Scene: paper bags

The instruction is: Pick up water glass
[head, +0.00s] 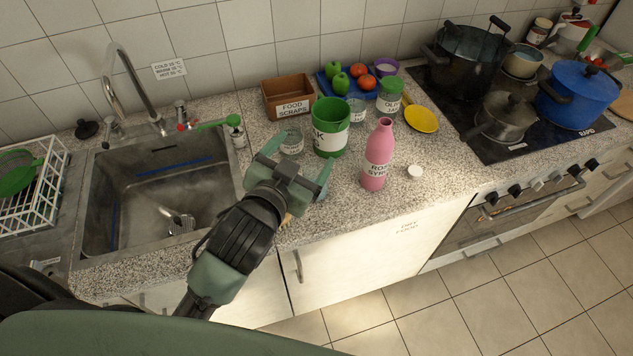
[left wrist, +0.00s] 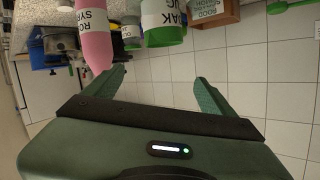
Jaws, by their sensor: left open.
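A small clear glass (head: 291,144) with a white label stands on the speckled counter, left of the green mug (head: 330,127). A second clear glass (head: 357,110) with a label stands behind the mug's right side. Their labels are too small to read, so I cannot tell which is the water glass. My left gripper (head: 297,163) is open and empty, just in front of the nearer glass, its fingers spread to either side. In the left wrist view the open fingers (left wrist: 159,80) show with nothing between them; I cannot make out the nearer glass there. My right gripper is not in view.
A pink syrup bottle (head: 377,155) stands right of the gripper; it also shows in the left wrist view (left wrist: 93,38). A food scraps box (head: 290,98) and a blue board of produce are behind. The sink (head: 155,195) is left. The front counter has free room.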

